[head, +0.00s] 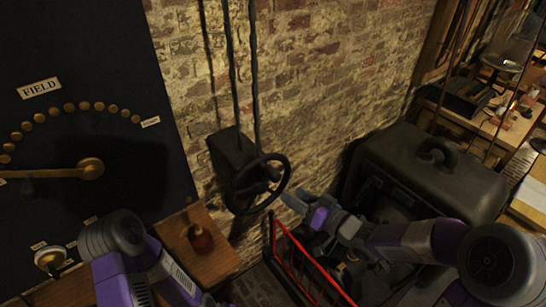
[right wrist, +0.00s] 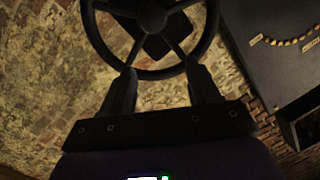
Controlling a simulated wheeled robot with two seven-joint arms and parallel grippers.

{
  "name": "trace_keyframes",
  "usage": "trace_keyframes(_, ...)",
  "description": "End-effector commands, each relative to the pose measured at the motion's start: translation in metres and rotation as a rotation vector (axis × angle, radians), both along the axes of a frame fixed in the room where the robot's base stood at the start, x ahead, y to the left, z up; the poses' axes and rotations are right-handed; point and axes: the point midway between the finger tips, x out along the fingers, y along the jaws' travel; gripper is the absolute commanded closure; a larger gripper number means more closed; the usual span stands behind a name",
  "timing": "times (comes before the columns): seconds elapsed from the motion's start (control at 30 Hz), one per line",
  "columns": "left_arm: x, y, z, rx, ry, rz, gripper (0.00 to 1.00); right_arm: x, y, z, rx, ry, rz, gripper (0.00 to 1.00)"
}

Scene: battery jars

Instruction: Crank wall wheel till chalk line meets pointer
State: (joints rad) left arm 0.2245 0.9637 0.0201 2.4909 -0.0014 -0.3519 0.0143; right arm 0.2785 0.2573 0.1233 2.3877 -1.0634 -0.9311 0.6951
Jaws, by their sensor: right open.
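The dark wall wheel (head: 262,209) is mounted on a black box (head: 229,150) on the brick wall, in the middle of the head view. My right gripper (head: 293,200) is open, just right of the wheel's lower rim. In the right wrist view the wheel (right wrist: 154,74) fills the top, with its spokes and hub showing. The two fingers of the right gripper (right wrist: 160,78) are spread, their tips close to the lower rim. I cannot tell whether they touch it. I cannot make out the chalk line or the pointer. My left gripper is out of view.
A dark panel (head: 110,150) with a FIELD label, brass studs and a lever stands at left. A small red-brown jar (head: 200,238) sits on a wooden ledge (head: 215,262). A large dark machine (head: 430,165) is at right.

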Motion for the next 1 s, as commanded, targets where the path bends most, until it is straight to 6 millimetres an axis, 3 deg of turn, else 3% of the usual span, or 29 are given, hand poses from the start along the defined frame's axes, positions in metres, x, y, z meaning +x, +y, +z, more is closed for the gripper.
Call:
trace_keyframes(0.03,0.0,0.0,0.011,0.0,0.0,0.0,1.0,-0.005,0.001,0.03,0.005,-0.049,0.031,0.39)
trace_keyframes(0.1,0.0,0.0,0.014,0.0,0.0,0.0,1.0,-0.011,0.004,0.049,0.012,-0.087,0.068,0.39)
trace_keyframes(0.2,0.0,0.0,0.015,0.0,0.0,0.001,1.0,-0.015,0.008,0.06,0.016,-0.111,0.096,0.39)
trace_keyframes(0.7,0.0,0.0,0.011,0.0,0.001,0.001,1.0,0.029,0.058,0.059,0.016,-0.113,0.101,0.39)
trace_keyframes(1.0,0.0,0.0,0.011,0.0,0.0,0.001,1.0,0.034,0.064,0.059,0.016,-0.112,0.099,0.39)
